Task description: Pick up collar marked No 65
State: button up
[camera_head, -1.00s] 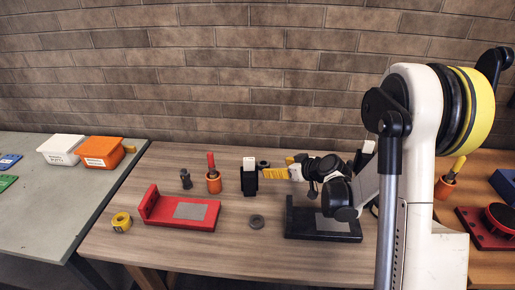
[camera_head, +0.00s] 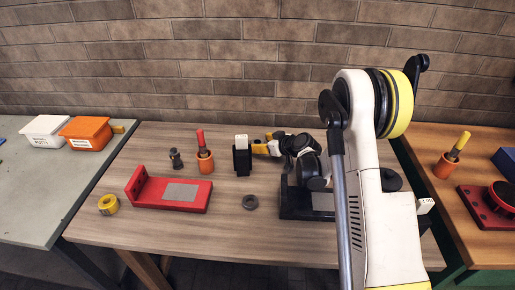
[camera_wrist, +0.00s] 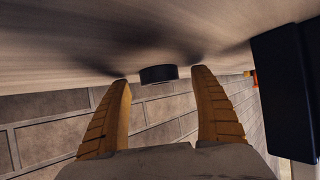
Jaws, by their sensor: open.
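A dark round collar (camera_wrist: 158,74) lies on the wooden table just ahead of my gripper (camera_wrist: 161,78) in the wrist view, between the lines of the two fingers. No marking on it can be read. My gripper's yellow fingers are apart and empty, low over the table. In the head view my gripper (camera_head: 267,144) is at the back of the table, right of a black holder, and hides this collar. A second dark ring (camera_head: 250,202) lies flat nearer the front; its marking cannot be read either.
The black holder (camera_head: 242,160) with a white top stands close beside my gripper. An orange pot (camera_head: 205,162), a dark fitting (camera_head: 176,159), a red fixture (camera_head: 165,195), a yellow tape roll (camera_head: 109,204) and a black fixture (camera_head: 296,206) share the table. The brick wall (camera_head: 180,90) is behind.

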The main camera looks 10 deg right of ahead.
jog(key=shift+w+a+f, duration=0.35)
jog(key=shift+w, duration=0.2)
jog(key=shift+s+r, duration=0.1)
jog(key=c, duration=1.5)
